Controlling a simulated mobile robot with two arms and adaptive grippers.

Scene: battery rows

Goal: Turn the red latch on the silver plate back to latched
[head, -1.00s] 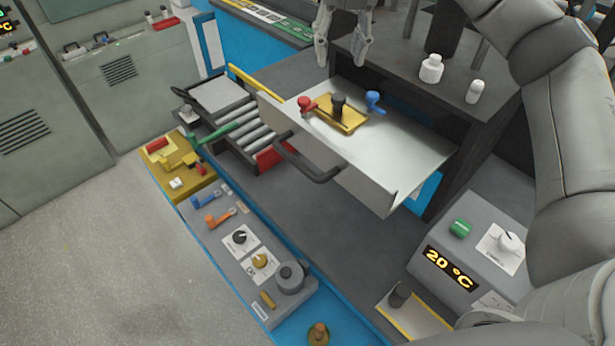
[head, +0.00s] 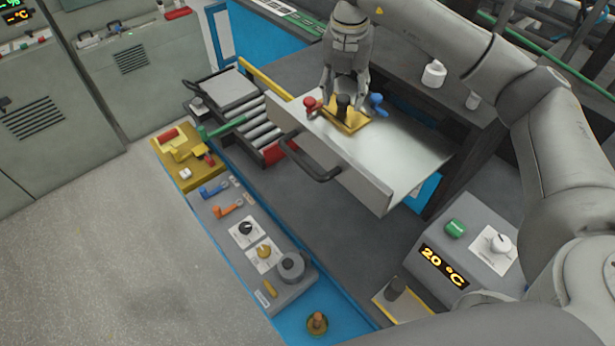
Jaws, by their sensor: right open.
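My right gripper (head: 345,92) points down over the open drawer, fingers apart on either side of a black knob (head: 343,104) on a gold plate (head: 346,123). I cannot tell whether it touches the knob. A red knob (head: 310,105) and a blue knob (head: 377,101) stand beside it. No red latch on a silver plate can be made out for sure. A small red lever (head: 209,160) sits on a yellow block at the left. An orange latch (head: 228,209) and a blue latch (head: 213,188) lie on the grey panel (head: 215,224). My left gripper is out of view.
The pulled-out drawer (head: 412,163) juts over the dark bench, its black handle (head: 309,160) facing front. A roller rack (head: 232,85) stands left of it. A grey box with a 20 °C display (head: 444,265) stands at the right. The floor at lower left is clear.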

